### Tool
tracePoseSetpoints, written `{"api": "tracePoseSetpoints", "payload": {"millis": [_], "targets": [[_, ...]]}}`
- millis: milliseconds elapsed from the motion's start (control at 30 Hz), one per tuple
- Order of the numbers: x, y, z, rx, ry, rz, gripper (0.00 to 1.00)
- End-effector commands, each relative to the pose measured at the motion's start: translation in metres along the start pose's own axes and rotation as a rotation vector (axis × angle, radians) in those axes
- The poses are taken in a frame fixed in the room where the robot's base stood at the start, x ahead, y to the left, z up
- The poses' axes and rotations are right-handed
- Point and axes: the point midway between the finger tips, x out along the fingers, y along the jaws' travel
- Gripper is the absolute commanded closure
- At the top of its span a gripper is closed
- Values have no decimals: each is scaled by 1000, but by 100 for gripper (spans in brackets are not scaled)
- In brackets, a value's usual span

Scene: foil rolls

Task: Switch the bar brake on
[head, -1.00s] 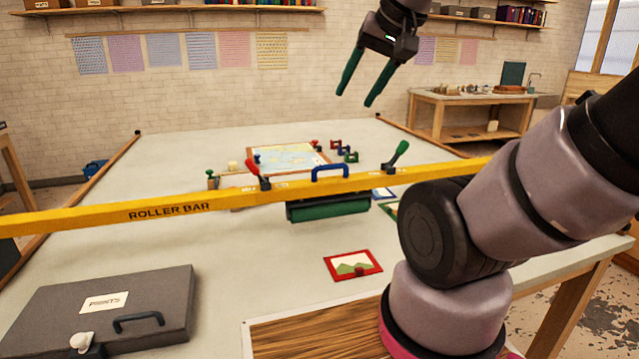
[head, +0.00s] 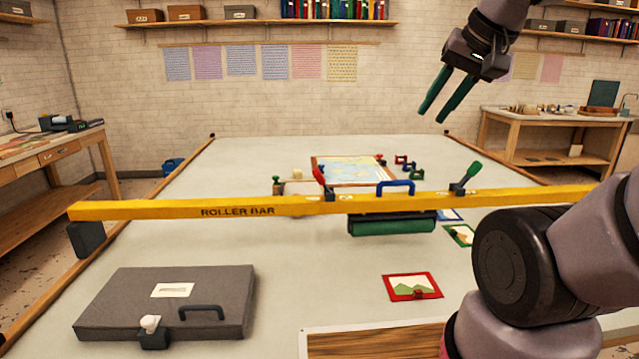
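The yellow roller bar (head: 150,209) spans the table from left to right. It carries a red-handled lever (head: 319,176) tilted up to the left and a green-handled lever (head: 471,174) tilted up to the right. Small pale labels sit beside the levers, too small to read, so I cannot tell which lever is the brake. A blue handle (head: 396,184) stands on the bar between them, with a green roller (head: 392,227) below. My gripper (head: 434,116) hangs in the air, above and left of the green lever in the picture. Its two green fingers are apart and empty.
A grey case (head: 110,300) lies at the front left of the table. A red-framed picture (head: 411,287) lies front right of centre. A framed map (head: 345,166) and several small coloured pieces (head: 410,166) lie behind the bar.

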Motion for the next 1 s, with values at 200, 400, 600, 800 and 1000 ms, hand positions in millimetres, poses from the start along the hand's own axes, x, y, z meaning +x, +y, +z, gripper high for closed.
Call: {"api": "tracePoseSetpoints", "payload": {"millis": [200, 400, 600, 800, 1000], "targets": [[16, -1, -9, -20, -74, 22, 100], [54, -1, -23, -72, -214, 90, 100], [101, 0, -33, -140, -342, 189, 100], [151, 1, -37, -227, -451, 316, 100], [201, 2, -36, -334, -532, 464, 100]]}}
